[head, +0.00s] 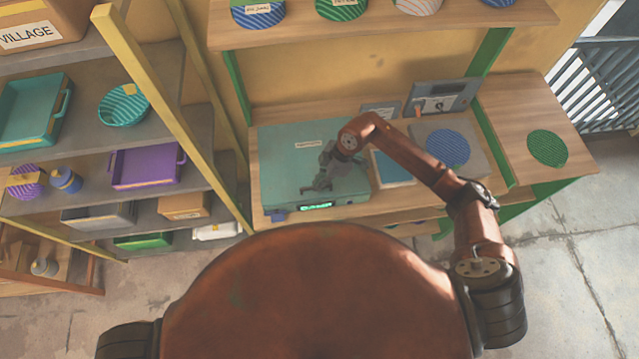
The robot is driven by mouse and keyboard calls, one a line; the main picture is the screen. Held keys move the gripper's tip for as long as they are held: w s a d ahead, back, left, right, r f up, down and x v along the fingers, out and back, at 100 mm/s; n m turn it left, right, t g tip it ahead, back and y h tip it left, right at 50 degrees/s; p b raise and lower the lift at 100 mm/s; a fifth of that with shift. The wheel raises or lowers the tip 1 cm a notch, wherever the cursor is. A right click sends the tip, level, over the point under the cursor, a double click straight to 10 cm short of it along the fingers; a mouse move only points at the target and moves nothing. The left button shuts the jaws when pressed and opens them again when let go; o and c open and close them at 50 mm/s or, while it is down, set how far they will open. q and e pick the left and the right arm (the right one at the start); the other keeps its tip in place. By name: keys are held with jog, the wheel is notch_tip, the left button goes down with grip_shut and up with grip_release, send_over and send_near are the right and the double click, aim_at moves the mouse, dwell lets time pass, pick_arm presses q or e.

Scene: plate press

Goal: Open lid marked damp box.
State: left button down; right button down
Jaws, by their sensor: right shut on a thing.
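A teal box (283,150) with a flat lid sits on the wooden bench, left of centre. A small pale label (308,144) lies on top of its lid; its writing is too small to read. The lid looks closed and level. A lit green display (316,206) shows at the box's front edge. My right gripper (318,189) reaches over the box from the right. It is shut on the lid near the front, and its fingers hide the exact spot it grips. My left gripper is not in view.
A blue striped disc (447,147) on a grey slab and a grey panel device (440,98) stand right of the box. A green disc (547,148) lies on the right bench. Shelves with a purple tray (145,166) and a yellow post (165,100) stand close on the left.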

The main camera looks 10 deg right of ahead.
jog(key=w+r+g+p, duration=0.2)
jog(key=w+r+p, duration=0.4)
jog(key=r, duration=1)
jog(key=shift+w, duration=1.65)
jog(key=shift+d+f, duration=0.1)
jog(key=shift+d, duration=0.05)
